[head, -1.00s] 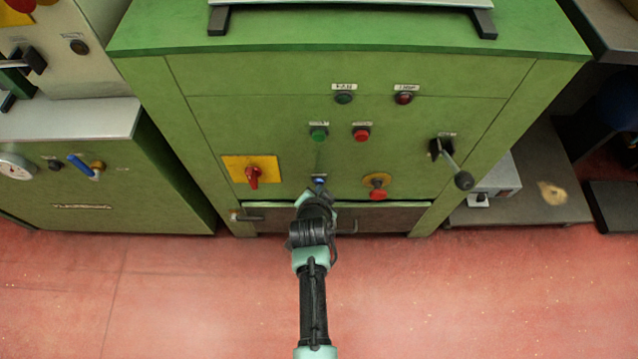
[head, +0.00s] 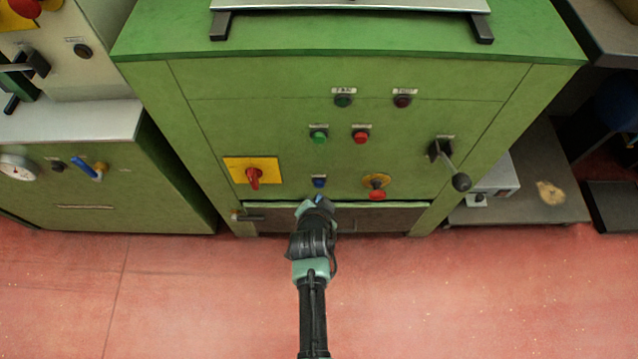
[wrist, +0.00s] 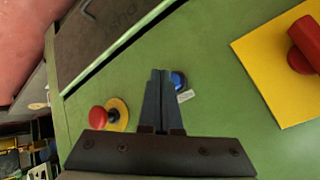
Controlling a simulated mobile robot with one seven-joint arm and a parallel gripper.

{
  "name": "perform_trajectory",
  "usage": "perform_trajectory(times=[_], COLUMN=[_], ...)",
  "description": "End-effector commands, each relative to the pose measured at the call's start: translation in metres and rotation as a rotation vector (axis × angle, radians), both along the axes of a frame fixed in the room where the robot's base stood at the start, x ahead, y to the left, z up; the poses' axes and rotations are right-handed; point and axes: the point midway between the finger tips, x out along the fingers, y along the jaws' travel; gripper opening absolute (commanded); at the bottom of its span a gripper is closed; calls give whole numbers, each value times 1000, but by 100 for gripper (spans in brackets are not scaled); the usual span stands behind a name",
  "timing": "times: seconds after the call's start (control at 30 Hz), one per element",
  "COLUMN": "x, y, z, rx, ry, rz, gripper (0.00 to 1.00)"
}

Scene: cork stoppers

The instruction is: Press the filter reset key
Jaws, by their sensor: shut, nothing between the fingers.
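A blue push button (head: 319,182) sits low on the front of the green cabinet (head: 270,120), with a small white label just above it. Its label text is too small to read. My gripper (head: 312,202) is just below the button in the head view, with the button in plain sight. In the wrist view my gripper (wrist: 160,75) is shut and empty, its tips pointing at the panel. There the blue button (wrist: 178,80) shows just right of the tips, partly hidden by them. The tips look apart from it, though the exact gap cannot be told.
Nearby are a red rotary switch (head: 254,177) on a yellow plate, a red mushroom button (head: 377,194), green (head: 318,137) and red (head: 361,137) buttons, and a lever (head: 461,181) standing out at right. The floor in front is clear.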

Motion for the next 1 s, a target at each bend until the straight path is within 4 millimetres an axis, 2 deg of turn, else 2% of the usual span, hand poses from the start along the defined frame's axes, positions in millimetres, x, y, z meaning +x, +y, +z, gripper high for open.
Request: perform_trajectory(times=[0.5,1.0], x=[-47,-48], y=[0,0], z=[1,0], rx=[1,-1], ry=[3,1], rz=[-1,-1], gripper=[0,0])
